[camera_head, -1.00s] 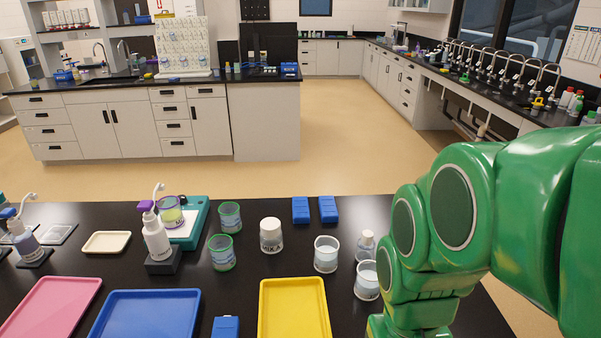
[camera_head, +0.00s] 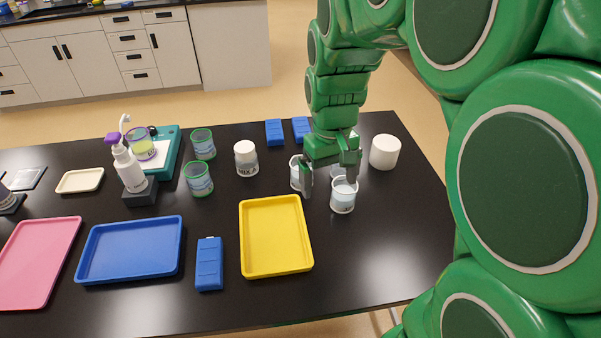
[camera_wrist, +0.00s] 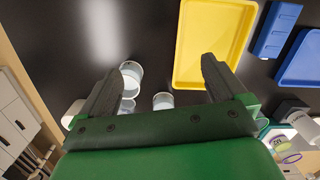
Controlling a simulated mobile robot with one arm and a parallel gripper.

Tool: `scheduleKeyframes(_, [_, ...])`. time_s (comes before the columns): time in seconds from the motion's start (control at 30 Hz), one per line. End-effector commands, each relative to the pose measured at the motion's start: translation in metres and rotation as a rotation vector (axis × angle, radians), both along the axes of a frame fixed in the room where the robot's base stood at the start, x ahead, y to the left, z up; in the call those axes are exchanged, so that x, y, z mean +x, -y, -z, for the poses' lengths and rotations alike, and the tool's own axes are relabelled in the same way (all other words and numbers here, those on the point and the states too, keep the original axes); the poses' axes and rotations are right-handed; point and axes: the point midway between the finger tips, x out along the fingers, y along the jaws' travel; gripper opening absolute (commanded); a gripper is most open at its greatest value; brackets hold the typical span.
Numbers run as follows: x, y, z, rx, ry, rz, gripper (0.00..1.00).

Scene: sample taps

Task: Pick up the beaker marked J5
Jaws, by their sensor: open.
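No J5 mark is readable on any beaker. A clear beaker of pale liquid (camera_head: 343,197) stands right of the yellow tray; it also shows beside one fingertip in the wrist view (camera_wrist: 131,72). A second clear beaker (camera_head: 296,178) stands behind and left of it, partly hidden by a finger; it shows in the wrist view (camera_wrist: 163,101). Two green-rimmed beakers (camera_head: 199,181) (camera_head: 203,145) stand further left. A purple-rimmed beaker with yellow liquid (camera_head: 142,146) sits on the teal balance. My gripper (camera_head: 328,184) is open and empty, pointing down over the clear beakers.
A yellow tray (camera_head: 276,267), blue tray (camera_head: 129,275) and pink tray (camera_head: 30,301) line the front. A white jar (camera_head: 246,158) and white cylinder (camera_head: 385,153) flank the beakers. A blue box (camera_head: 209,264) lies between trays. The table's front right is clear.

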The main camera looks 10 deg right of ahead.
Motion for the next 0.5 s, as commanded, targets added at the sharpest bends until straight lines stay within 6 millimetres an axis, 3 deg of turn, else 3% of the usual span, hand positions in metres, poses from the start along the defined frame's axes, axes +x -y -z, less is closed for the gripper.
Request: scheduleKeyframes(0.5, [0.121, -0.017, 0.042, 0.009, 0.042, -0.134, 0.98])
